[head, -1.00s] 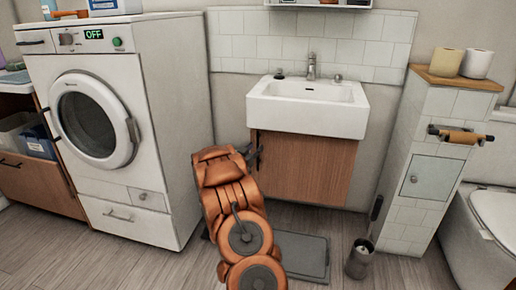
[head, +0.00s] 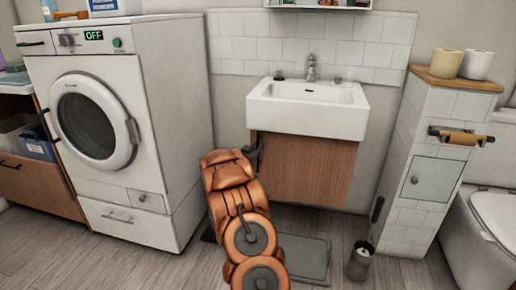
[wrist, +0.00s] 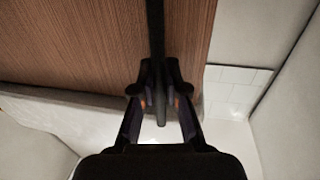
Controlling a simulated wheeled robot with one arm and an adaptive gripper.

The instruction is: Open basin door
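The basin door (head: 310,172) is a brown wood panel under the white basin (head: 308,108). It looks closed in the head view. My gripper (head: 254,155) is at the door's upper left side, mostly hidden behind my orange arm. In the wrist view, a long dark bar, apparently the door handle (wrist: 156,30), runs down between the two fingers of my gripper (wrist: 160,90). The fingers are drawn close on both sides of it and seem to pinch it. The wood door (wrist: 70,50) shows on both sides of the bar.
A white washing machine (head: 100,130) stands left of the basin. A tiled partition (head: 440,110) with a roll holder stands on the right. A grey mat (head: 300,257) and a small metal bin (head: 360,262) are on the floor in front of the door.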

